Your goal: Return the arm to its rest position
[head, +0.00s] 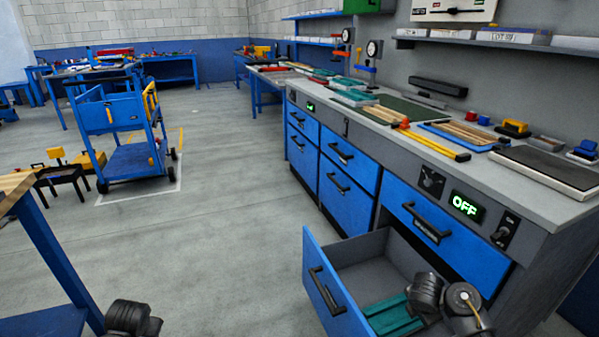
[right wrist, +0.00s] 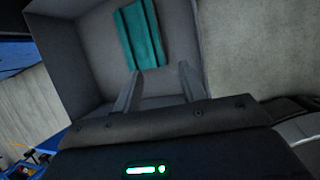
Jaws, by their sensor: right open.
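My right arm (head: 445,298) reaches down over the open lower drawer (head: 325,285) of the blue workbench. In the right wrist view my right gripper (right wrist: 158,84) is open, with its two fingers apart and nothing between them. The fingers point into the grey drawer interior. A teal panel (right wrist: 142,35) lies in the drawer beyond the fingertips; it also shows in the head view (head: 392,316). My right fingers are hidden in the head view. Part of my left arm (head: 132,318) shows at the bottom left; its gripper is out of view.
The workbench top (head: 480,160) holds panels, tools and small blocks. An "OFF" display (head: 466,206) sits above the open drawer. A blue cart (head: 130,160) stands on the floor at left. A blue-legged table (head: 45,250) is at near left. The middle floor is clear.

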